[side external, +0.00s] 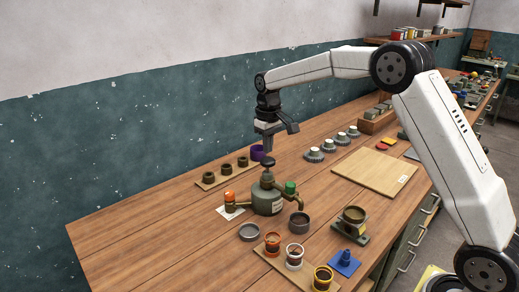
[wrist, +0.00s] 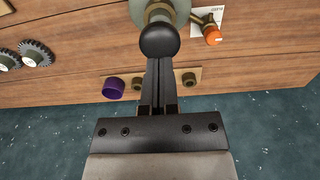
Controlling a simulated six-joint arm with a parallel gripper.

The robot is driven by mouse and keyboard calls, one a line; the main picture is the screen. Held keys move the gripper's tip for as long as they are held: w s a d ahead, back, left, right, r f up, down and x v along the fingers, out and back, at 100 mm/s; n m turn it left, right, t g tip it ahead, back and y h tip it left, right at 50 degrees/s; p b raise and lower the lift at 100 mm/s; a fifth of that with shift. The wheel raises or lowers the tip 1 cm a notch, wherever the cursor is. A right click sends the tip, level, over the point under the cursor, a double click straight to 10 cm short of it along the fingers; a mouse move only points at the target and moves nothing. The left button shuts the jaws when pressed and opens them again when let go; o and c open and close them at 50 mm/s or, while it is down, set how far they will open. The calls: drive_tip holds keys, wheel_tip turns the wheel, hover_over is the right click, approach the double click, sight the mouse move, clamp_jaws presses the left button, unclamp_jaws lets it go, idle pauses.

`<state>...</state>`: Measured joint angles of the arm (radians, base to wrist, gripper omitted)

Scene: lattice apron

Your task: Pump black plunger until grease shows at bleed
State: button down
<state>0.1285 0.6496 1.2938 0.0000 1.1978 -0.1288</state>
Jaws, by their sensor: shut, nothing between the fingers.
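The black plunger (side external: 268,163) is a round knob on top of the grey-green pump body (side external: 266,198). In the wrist view the plunger (wrist: 160,41) is at top centre, covering part of the pump body (wrist: 155,10). My gripper (side external: 268,148) is shut and empty, pointing down just above the knob; in the wrist view its fingertips (wrist: 160,62) meet the knob's edge. I cannot tell whether they touch. An orange-capped side fitting (side external: 230,197) sits over a white card (side external: 231,212); a green cap (side external: 290,187) and curved spout are on the other side. No grease is discernible at either fitting.
A purple cup (side external: 257,153) and a board with dark rings (side external: 224,172) stand behind the pump. Gears (side external: 314,154) and a wooden board (side external: 375,172) lie to the right.

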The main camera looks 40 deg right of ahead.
sight(268, 159)
drive_tip(key=shift+f, duration=2.3)
drive_tip(key=shift+r, duration=2.3)
drive_tip(key=shift+r, duration=3)
drive_tip(key=shift+s+f, duration=0.1)
drive_tip(key=shift+s+a+f, duration=0.3)
drive_tip(key=shift+s+f, duration=0.05)
drive_tip(key=shift+s, duration=0.05)
drive_tip(key=s+a+f+t, duration=0.1)
drive_tip(key=s+f, duration=0.3)
drive_tip(key=s, duration=0.4)
drive_tip(key=s+a+f, duration=0.3)
drive_tip(key=s+f, duration=0.2)
drive_tip(key=s, duration=0.3)
drive_tip(key=s+a+f+t, duration=0.1)
drive_tip(key=s+f, duration=0.3)
drive_tip(key=s, duration=0.5)
drive_tip(key=shift+a+f+t, duration=0.3)
drive_tip(key=shift+a+f, duration=0.1)
drive_tip(key=shift+a, duration=0.3)
